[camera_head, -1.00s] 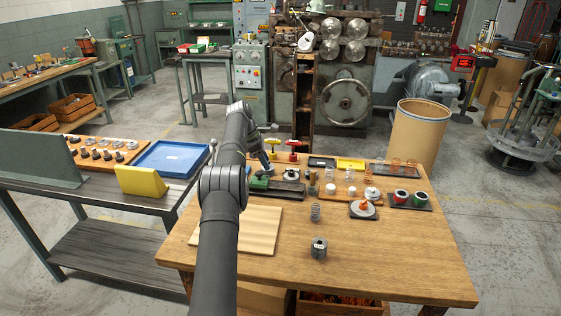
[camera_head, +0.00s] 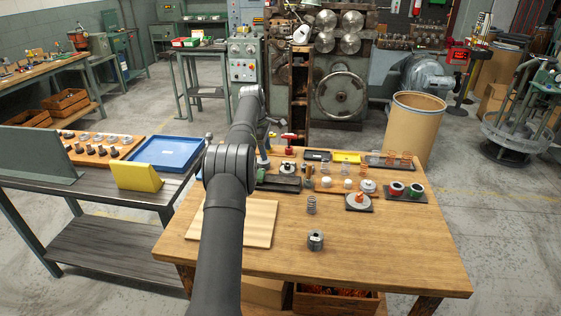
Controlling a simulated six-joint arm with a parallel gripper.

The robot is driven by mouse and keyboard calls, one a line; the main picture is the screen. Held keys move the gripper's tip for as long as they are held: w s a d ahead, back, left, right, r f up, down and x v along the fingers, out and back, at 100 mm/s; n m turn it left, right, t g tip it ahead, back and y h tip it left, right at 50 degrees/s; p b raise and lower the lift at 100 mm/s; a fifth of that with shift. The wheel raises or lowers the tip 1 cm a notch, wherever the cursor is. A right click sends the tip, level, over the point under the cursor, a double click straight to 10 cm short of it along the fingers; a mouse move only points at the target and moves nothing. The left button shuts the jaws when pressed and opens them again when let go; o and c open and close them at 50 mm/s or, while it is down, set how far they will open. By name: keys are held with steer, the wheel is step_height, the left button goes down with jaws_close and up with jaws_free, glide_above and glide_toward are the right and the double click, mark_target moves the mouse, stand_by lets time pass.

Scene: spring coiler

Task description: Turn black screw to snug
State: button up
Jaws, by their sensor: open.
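My arm reaches from the bottom of the view over the wooden table, and its wrist hangs down at the table's far left part. My gripper (camera_head: 263,157) is small and partly hidden by my own arm; it is open, and I see nothing held in it. It is near a dark block (camera_head: 278,184) and a small round dark fixture (camera_head: 287,168).
The wooden table (camera_head: 385,255) is clear in front. A grey cylinder (camera_head: 315,240), a spring (camera_head: 311,205), a round plate with an orange part (camera_head: 358,202) and red and green spools (camera_head: 396,189) stand on it. A yellow tray (camera_head: 346,157) lies at the back.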

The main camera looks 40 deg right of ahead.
steer(key=s+d+r+m+t+y, duration=0.2)
steer(key=s+d+r+m+t, duration=0.3)
steer(key=s+d+r+m, duration=0.45)
glide_toward(289, 165)
steer(key=shift+n, duration=0.45)
steer(key=x, duration=0.8)
steer(key=shift+w+f, duration=0.2)
steer(key=shift+w, duration=0.1)
jaws_close()
